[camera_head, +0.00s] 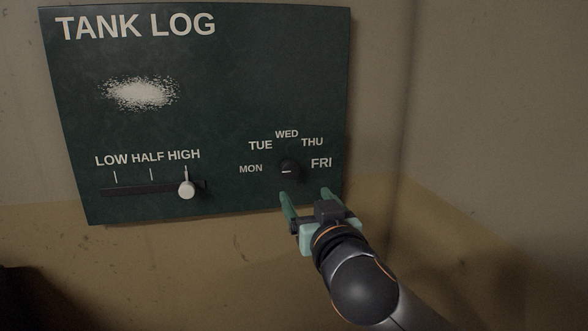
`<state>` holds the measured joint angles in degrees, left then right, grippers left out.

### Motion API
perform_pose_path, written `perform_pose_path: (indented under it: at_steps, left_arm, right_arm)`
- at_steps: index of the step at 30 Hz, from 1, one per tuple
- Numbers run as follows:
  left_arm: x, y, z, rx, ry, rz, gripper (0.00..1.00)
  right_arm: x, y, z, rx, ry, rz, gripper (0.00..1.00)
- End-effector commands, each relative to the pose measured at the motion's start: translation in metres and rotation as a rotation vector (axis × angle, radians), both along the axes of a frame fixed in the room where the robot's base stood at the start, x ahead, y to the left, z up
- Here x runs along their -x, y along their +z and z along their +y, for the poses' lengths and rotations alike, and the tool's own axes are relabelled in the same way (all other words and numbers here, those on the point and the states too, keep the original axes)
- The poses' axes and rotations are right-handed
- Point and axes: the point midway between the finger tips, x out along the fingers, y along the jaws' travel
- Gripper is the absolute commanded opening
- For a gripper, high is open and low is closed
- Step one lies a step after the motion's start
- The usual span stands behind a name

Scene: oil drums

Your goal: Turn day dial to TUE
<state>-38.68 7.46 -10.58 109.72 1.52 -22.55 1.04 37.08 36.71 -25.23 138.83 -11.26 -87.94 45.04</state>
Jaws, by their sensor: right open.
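The day dial (289,170) is a small dark round knob with a white pointer line, on the lower right of the dark green TANK LOG board (230,80). The labels MON, TUE, WED, THU and FRI are arced around it. The white line lies roughly level and appears on the left part of the knob, toward MON. My right gripper (306,195) has green fingers spread apart, just below the dial and a little to its right. It is open and empty, and no contact with the dial shows. My left gripper is not in view.
A slider with a white knob (187,189) stands at HIGH, left of the dial on the same board. A white smudge (141,93) marks the board above it. Bare wall (490,130) lies right of the board, past a corner.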

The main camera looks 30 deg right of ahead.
Motion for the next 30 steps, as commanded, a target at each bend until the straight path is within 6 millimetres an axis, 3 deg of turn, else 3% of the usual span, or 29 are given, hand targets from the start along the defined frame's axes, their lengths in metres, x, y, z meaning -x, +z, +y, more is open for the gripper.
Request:
perform_pose_path:
  at_steps: [5, 21, 30]
  left_arm:
    - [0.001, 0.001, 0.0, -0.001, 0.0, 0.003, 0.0]
    - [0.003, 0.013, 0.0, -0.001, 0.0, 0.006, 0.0]
    - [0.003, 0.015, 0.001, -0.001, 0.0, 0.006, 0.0]
  right_arm:
    - [-0.012, 0.001, -0.004, 0.002, -0.003, 0.0, 0.78]
    - [-0.101, 0.001, -0.027, 0.001, -0.004, 0.0, 0.78]
    - [-0.12, 0.0, -0.032, 0.0, -0.002, 0.0, 0.78]
